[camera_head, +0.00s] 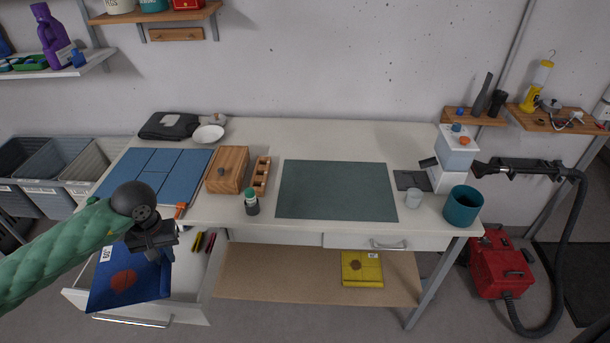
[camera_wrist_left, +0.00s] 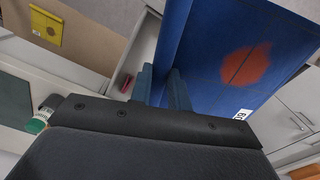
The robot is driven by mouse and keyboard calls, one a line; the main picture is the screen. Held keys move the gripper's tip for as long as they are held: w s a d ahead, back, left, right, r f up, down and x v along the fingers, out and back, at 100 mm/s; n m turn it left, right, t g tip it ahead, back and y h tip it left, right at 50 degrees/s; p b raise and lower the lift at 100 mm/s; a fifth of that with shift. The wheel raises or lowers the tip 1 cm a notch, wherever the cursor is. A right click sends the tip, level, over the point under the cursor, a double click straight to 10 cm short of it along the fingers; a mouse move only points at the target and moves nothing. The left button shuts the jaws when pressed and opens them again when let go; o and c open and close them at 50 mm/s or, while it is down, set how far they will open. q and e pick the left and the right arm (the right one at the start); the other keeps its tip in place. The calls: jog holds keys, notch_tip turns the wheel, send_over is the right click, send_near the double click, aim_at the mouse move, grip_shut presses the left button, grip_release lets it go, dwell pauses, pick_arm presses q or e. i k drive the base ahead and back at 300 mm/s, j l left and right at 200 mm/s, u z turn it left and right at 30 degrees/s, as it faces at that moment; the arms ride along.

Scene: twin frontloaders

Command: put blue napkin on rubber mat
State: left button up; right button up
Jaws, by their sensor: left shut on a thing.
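The blue napkin (camera_head: 128,282), a flat blue sheet with a reddish round stain and a white tag, hangs over the open drawer at the lower left. It fills the upper right of the left wrist view (camera_wrist_left: 220,48). My left gripper (camera_head: 160,256) is shut on its edge; the two fingers (camera_wrist_left: 165,88) show close together in the wrist view. The dark green rubber mat (camera_head: 337,190) lies flat and bare on the middle of the worktop, right of my gripper. A corner of it shows at the left of the wrist view (camera_wrist_left: 14,102). My right gripper is not in view.
Left of the mat on the worktop (camera_head: 300,142) stand a green-capped bottle (camera_head: 251,203), a wooden box (camera_head: 228,170) and a blue folding panel (camera_head: 155,177). Right of it are a cup (camera_head: 413,198) and teal pot (camera_head: 462,206). A yellow sheet (camera_head: 362,268) lies on the lower shelf.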

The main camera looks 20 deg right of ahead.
aim_at(325, 191)
jog(key=k+l, duration=0.1)
jog(key=l, duration=0.95)
jog(key=k+l, duration=0.15)
jog(key=l, duration=0.35)
jog(key=k+l, duration=0.1)
jog(key=l, duration=0.95)
jog(key=k+u, duration=0.05)
